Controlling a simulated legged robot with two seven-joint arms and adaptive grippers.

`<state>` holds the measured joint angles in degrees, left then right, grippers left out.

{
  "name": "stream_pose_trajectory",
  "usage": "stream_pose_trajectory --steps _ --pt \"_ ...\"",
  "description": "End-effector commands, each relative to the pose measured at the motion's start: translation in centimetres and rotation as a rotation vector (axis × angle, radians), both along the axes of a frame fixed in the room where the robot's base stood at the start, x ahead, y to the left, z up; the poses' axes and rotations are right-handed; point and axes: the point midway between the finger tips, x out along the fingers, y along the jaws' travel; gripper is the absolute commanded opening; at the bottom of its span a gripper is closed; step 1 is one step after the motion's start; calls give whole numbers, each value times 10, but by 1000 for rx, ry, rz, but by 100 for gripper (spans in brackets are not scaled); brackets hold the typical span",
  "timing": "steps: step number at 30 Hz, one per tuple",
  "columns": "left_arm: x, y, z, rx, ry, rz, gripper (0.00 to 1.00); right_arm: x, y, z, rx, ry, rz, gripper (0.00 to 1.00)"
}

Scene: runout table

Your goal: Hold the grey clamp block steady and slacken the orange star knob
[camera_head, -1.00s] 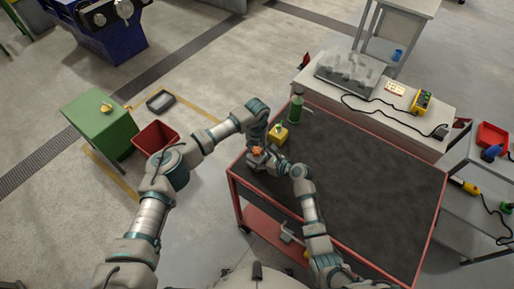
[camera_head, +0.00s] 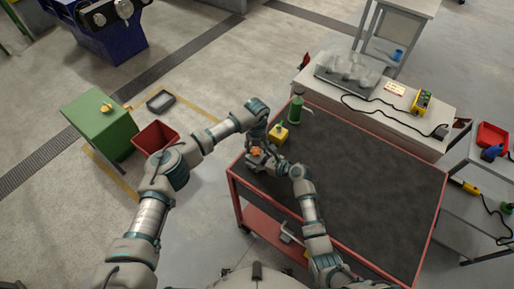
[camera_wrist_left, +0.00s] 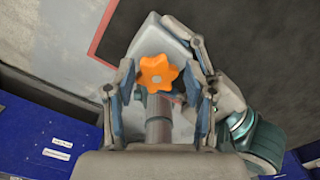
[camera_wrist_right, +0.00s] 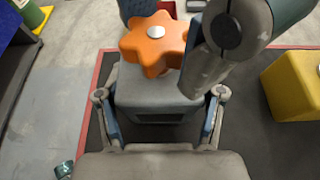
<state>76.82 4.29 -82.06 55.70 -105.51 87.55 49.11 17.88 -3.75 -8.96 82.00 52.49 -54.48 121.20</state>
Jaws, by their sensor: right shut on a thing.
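The orange star knob (camera_wrist_left: 158,73) sits on top of the grey clamp block (camera_wrist_right: 160,95), near the table's left corner. It is small in the head view (camera_head: 256,152). My left gripper (camera_wrist_left: 160,85) is over the knob, its fingers spread on either side with gaps to the knob's lobes. One of its fingers shows beside the knob in the right wrist view. My right gripper (camera_wrist_right: 161,100) is shut on the clamp block, one finger at each side. The block's lower part is hidden in the head view by my arms.
A yellow block-like object (camera_head: 279,134) stands close to the clamp block, with a green bottle (camera_head: 296,106) behind it. The dark table top (camera_head: 370,180) is clear to the right. A red bin (camera_head: 155,138) and a green cabinet (camera_head: 100,122) stand on the floor to the left.

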Motion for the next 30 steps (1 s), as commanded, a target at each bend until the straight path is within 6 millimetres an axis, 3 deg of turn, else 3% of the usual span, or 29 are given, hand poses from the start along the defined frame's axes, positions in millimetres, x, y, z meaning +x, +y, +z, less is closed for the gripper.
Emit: stream_pose_trajectory --steps 13,24,30 --pt "-1 -1 8 -1 3 -2 69 2 -3 -1 -2 0 -8 4" --pt "0 0 85 0 0 -1 69 2 -4 -1 -4 0 -10 4" --pt "0 0 113 0 2 -1 69 2 -4 -1 -4 0 -10 4"
